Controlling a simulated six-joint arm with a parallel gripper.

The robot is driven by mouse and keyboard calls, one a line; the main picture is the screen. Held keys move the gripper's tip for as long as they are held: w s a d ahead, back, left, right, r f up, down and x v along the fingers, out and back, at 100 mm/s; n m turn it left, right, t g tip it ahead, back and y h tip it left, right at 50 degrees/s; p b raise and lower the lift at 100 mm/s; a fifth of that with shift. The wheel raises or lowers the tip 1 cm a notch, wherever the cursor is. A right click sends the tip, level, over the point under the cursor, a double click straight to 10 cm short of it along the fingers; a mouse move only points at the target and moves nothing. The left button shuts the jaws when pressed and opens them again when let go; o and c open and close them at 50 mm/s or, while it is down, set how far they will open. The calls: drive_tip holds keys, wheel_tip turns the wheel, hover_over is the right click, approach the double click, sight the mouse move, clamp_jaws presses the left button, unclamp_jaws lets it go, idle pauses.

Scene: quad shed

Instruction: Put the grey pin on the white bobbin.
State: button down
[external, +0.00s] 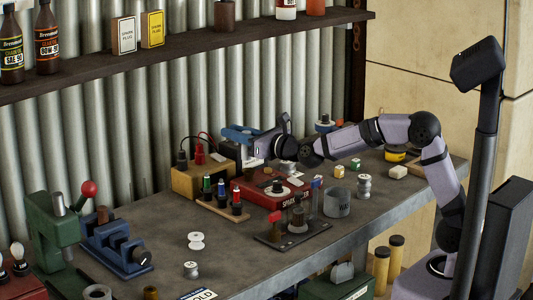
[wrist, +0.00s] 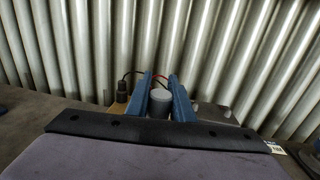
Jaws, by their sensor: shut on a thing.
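My gripper (external: 238,133) is at the back of the bench, above and beside the tan box and the red box. Its blue fingers, also in the wrist view (wrist: 161,82), are shut on a grey cylinder, which I take for the grey pin (wrist: 160,104). In the external view the pin (external: 247,160) shows as a pale upright piece below the fingers; its lower end is hard to make out. The white bobbin (external: 196,240) stands upright on open bench at the front left, well apart from my gripper.
The tan box (external: 190,182) with cables, a rack of coloured plugs (external: 222,207), the red box (external: 275,192) and a dark stand (external: 292,236) lie around my gripper. A grey spool (external: 190,270) is near the bobbin. A blue vise (external: 118,245) stands left.

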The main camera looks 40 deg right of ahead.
drive_tip(key=s+a+r+n+g+y+p, duration=0.1)
drive_tip(key=s+a+n+y+p, duration=0.35)
drive_tip(key=a, duration=1.05)
drive_tip(key=s+a+r+g+y+b, duration=0.15)
drive_tip(key=s+a, duration=0.55)
drive_tip(key=a, duration=0.8)
wheel_tip(320, 180, down, 11)
drive_tip(key=shift+d+y+p, duration=0.25)
drive_tip(key=shift+y+p, duration=0.1)
drive_tip(key=shift+y, duration=0.05)
drive_tip(key=shift+f, duration=0.1)
drive_tip(key=c, duration=2)
unclamp_jaws()
drive_tip(key=shift+f+b, duration=0.1)
drive_tip(key=shift+b, duration=0.2)
drive_tip(key=o, duration=0.5)
drive_tip(key=shift+c, duration=0.2)
drive_tip(key=shift+r+p, duration=0.2)
drive_tip(key=shift+p, duration=0.1)
